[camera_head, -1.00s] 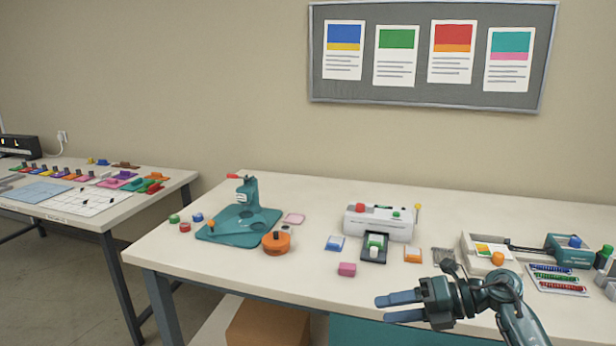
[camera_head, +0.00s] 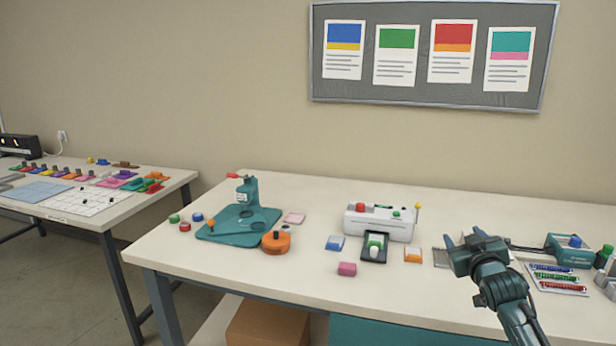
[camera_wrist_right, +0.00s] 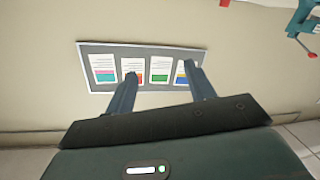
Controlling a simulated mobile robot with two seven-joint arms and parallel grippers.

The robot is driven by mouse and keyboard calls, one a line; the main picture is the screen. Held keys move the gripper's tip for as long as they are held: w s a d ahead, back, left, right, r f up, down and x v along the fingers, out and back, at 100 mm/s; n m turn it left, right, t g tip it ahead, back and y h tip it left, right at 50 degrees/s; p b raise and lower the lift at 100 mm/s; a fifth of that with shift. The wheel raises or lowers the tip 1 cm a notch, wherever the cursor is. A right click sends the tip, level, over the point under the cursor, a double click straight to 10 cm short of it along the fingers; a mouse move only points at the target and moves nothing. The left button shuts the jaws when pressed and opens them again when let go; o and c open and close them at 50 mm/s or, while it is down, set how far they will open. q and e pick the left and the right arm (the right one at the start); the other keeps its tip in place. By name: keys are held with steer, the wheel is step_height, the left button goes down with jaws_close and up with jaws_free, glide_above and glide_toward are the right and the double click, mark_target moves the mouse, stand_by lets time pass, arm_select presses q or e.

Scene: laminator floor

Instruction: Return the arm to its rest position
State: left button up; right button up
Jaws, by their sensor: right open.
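My right gripper (camera_head: 464,241) is raised above the front right of the long table (camera_head: 300,282). Its fingers are apart with nothing between them. In the right wrist view the two open fingers (camera_wrist_right: 160,90) point toward the wall and the notice board (camera_wrist_right: 140,52), with no object held. My right arm comes in from the bottom right and covers part of the table's right side. My left gripper does not show in the head view.
The white laminator (camera_head: 380,221) stands left of my right gripper. A teal press (camera_head: 240,222) and an orange round container (camera_head: 276,243) stand further left. A teal device (camera_head: 568,250) and a tray of coloured rods (camera_head: 558,280) lie to the right. A second table (camera_head: 90,205) is at far left.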

steer(key=s+a+f+n+g+y, duration=0.1)
steer(key=s+a+f+g+y, duration=0.1)
steer(key=s+a+f, duration=0.6)
steer(key=s+a+f+g+y, duration=0.15)
steer(key=s+a+f, duration=0.25)
steer(key=s+f, duration=0.65)
steer(key=s+a+f+g, duration=0.1)
steer(key=s+a+f, duration=0.1)
steer(key=s, duration=0.5)
steer(key=s+a+f+g+y, duration=0.1)
steer(key=s+a+f, duration=0.2)
steer(key=s, duration=0.4)
steer(key=s+a+f+g+y, duration=0.1)
steer(key=s+a+f, duration=0.2)
steer(key=s, duration=0.4)
steer(key=shift+a+m, duration=0.3)
steer(key=shift+a, duration=0.45)
